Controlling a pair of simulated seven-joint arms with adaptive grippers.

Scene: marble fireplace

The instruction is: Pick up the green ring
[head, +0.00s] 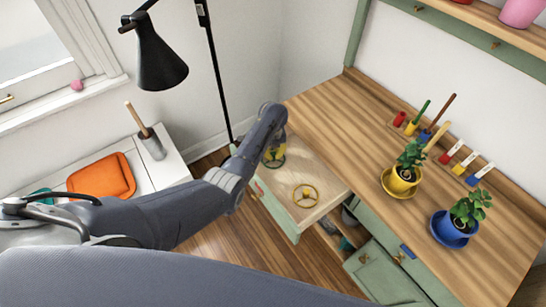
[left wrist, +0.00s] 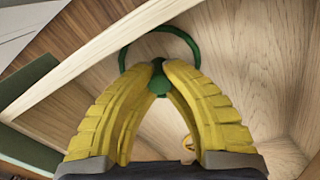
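The green ring (left wrist: 182,31) is a wheel-like hoop with a green middle piece. In the left wrist view it lies beyond the yellow fingertips, and its middle piece sits between them. My left gripper (left wrist: 159,70) has its fingers drawn together on that piece. In the head view the left gripper (head: 273,153) points down over the far end of the open drawer (head: 322,177), with the green ring (head: 275,163) at its tips, partly hidden by the fingers. I cannot tell whether the ring still touches the drawer floor. My right gripper is not in view.
A yellow ring (head: 305,196) lies in the drawer near the left gripper. The wooden worktop (head: 340,125) beside it bears a yellow pot (head: 401,184) and a blue pot (head: 455,228) with plants. A black lamp (head: 160,62) stands at the left, above a white surface.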

